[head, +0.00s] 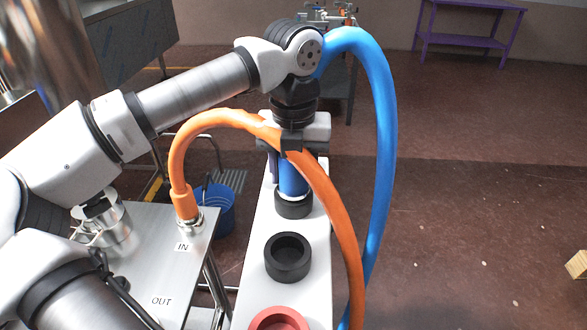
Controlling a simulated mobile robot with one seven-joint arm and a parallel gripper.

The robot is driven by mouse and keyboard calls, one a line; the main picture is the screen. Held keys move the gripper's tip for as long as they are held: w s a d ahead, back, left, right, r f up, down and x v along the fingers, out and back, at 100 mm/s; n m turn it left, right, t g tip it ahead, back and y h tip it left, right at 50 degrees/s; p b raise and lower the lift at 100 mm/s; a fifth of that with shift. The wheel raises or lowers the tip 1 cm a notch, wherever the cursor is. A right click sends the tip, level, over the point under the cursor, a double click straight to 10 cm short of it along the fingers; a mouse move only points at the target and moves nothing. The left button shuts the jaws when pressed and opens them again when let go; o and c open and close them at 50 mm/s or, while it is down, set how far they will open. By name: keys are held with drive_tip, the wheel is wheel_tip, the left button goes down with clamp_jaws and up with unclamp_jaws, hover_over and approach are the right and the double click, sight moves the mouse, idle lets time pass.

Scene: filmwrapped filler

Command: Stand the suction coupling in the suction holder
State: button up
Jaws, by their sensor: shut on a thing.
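My gripper (290,148) is shut on a blue coupling (292,181) at the end of the thick blue hose (384,130). The coupling is upright, over the far black ring holder (294,207) on the white bench. A pale band shows at its lower end, at the holder's mouth; I cannot tell whether it is seated inside or just above. No label shows which coupling or holder is the suction one. The orange hose (335,205) crosses in front of my gripper and hides part of it.
A second black holder (288,270) and a red holder (280,318) stand empty nearer on the white bench (257,232). The orange hose's other end (187,207) stands at the port marked IN on the steel table (150,262). A blue bucket (214,208) is behind. Open floor lies right.

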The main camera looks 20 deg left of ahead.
drive_tip(key=shift+f, duration=0.1)
drive_tip(key=o, duration=1.4)
